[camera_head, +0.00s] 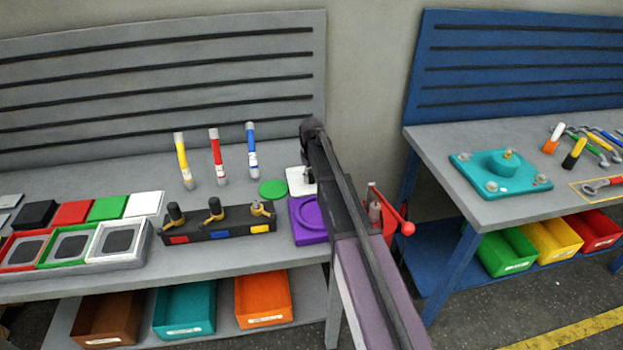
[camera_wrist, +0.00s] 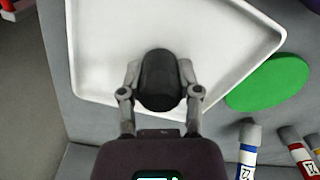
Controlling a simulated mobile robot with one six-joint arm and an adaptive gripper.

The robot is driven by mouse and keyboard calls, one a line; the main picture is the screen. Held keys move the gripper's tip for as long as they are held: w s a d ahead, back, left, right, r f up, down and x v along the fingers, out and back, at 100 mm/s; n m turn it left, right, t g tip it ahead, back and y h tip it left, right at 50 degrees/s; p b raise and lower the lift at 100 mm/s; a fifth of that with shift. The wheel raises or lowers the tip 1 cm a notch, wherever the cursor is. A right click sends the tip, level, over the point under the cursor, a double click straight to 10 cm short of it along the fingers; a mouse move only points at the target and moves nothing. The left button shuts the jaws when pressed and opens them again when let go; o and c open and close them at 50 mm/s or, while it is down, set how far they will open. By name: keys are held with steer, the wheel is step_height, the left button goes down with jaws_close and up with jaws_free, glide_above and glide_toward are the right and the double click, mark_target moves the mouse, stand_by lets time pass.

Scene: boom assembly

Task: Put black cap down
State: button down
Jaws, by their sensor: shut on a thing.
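The black cap (camera_wrist: 159,80) is a dark rounded cylinder in the wrist view. My gripper (camera_wrist: 160,85) is shut on it, with one finger on each side. The cap is over a white square tray (camera_wrist: 110,60) with a raised rim. I cannot tell whether the cap touches the tray floor. In the head view the white tray (camera_head: 296,181) shows at the back of the grey table, partly hidden by my arm. My gripper (camera_head: 307,176) is there too, mostly hidden, and the cap cannot be made out clearly.
A green disc (camera_head: 273,188) lies left of the tray, and a purple piece (camera_head: 307,222) lies in front. Yellow, red and blue markers (camera_head: 251,148) stand further left. A black holder (camera_head: 218,229) with several tools stands near the front edge. A blue table (camera_head: 440,150) stands right.

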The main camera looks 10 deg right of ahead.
steer(key=shift+f, duration=0.15)
steer(key=shift+c, duration=1.5)
jaws_free()
step_height(320, 180, up, 12)
steer(key=p, duration=1.2)
steer(key=shift+a+r, duration=0.1)
steer(key=shift+r, duration=0.1)
steer(key=shift+s, duration=0.15)
steer(key=s+m, duration=0.5)
steer(key=s, duration=2.5)
steer(key=shift+w, duration=0.1)
